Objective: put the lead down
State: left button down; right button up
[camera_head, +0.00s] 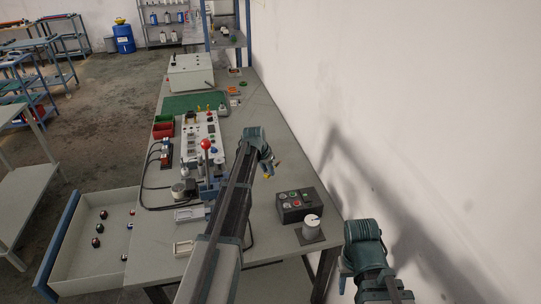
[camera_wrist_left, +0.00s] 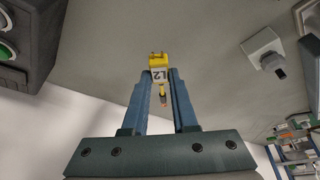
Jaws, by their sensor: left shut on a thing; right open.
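The lead shows in the left wrist view as a yellow piece with a white "L2" label (camera_wrist_left: 160,73) and a thin yellow tip below it. My left gripper (camera_wrist_left: 161,88) is shut on it, with one finger on each side of the label. In the head view my left gripper (camera_head: 269,167) is over the workbench, right of the red-knobbed press, with small yellow bits of the lead (camera_head: 277,162) at its fingers. I cannot tell whether the lead touches the bench. My right gripper (camera_head: 344,277) is low at the right, beyond the bench edge, open and partly hidden.
A dark button box (camera_head: 296,204) and a white knob on a grey base (camera_head: 311,227) stand on the bench's near right. The press (camera_head: 207,172) and a white panel (camera_head: 198,140) are left of my left arm. Bare bench (camera_head: 268,125) lies beyond the gripper, beside the wall.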

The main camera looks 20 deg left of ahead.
pick_arm(q)
send_near(291, 173)
jog(key=shift+w+a+f+b, duration=0.2)
jog(key=shift+w+f, duration=0.1)
jog(key=shift+f, duration=0.15)
jog(key=shift+w+a+f+b, duration=0.2)
jog(key=shift+w+f, duration=0.1)
jog(key=shift+f, duration=0.2)
jog(key=shift+w+d+f, duration=0.1)
jog(key=shift+w+d, duration=0.2)
jog(key=shift+w, duration=0.2)
jog(key=shift+w+d, duration=0.35)
jog(key=shift+w, duration=0.15)
notch_tip(291, 173, down, 3)
jog(key=b, duration=0.3)
jog(key=shift+s+f+b, duration=0.2)
jog(key=shift+f+b, duration=0.05)
jog(key=shift+b, duration=0.05)
jog(key=shift+f, duration=0.2)
jog(key=c, duration=0.7)
grip_release()
jog(key=shift+r, duration=0.1)
jog(key=shift+r, duration=0.1)
